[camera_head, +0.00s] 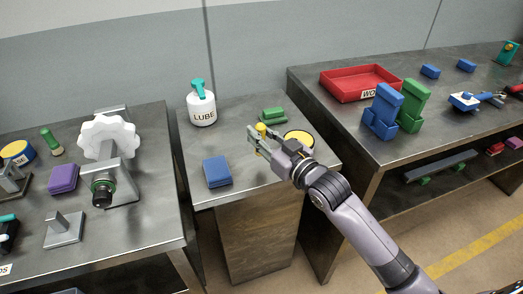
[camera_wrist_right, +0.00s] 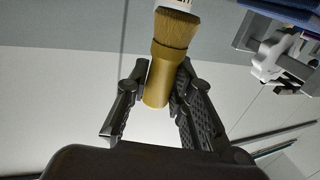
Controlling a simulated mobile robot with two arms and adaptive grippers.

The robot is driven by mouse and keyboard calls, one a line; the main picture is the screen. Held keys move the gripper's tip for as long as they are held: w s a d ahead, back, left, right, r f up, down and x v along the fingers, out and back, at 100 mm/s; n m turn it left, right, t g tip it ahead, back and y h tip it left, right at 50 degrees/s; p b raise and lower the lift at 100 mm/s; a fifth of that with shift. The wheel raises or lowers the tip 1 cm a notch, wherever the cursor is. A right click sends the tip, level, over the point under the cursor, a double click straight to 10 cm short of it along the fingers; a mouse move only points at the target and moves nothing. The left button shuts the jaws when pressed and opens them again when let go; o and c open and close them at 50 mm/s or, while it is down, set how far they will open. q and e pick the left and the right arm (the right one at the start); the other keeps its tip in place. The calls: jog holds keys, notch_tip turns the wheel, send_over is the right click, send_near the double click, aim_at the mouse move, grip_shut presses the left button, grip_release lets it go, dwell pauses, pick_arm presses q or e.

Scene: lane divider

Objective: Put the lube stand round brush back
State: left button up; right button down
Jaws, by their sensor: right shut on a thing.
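The round brush (camera_wrist_right: 160,72) has a yellow handle and brown bristles. My right gripper (camera_wrist_right: 162,82) is shut on its handle, with the bristles pointing to the top of the right wrist view. In the head view my right gripper (camera_head: 256,139) is over the middle stand (camera_head: 240,112), and the yellow brush (camera_head: 261,130) shows between its fingers. I cannot tell the exact gap to the stand top. A white bottle labelled LUBE (camera_head: 201,108), with a teal pump, stands at the back left of this stand. My left gripper is not in view.
A yellow-topped round tin (camera_head: 299,138) sits partly behind my right wrist. Green blocks (camera_head: 272,114) lie behind the gripper and blue pads (camera_head: 217,171) lie front left. A red bin (camera_head: 360,84) and upright blue and green holders (camera_head: 383,112) stand on the right bench.

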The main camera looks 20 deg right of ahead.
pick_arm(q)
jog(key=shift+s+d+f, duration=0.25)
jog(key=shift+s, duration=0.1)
pick_arm(e)
jog(key=shift+f, duration=2.35)
jog(key=shift+f, duration=0.15)
jog(key=c, duration=1.4)
grip_release()
pick_arm(q)
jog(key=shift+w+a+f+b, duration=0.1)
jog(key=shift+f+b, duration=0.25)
jog(key=shift+b, duration=0.2)
pick_arm(e)
jog(key=v, duration=1.2)
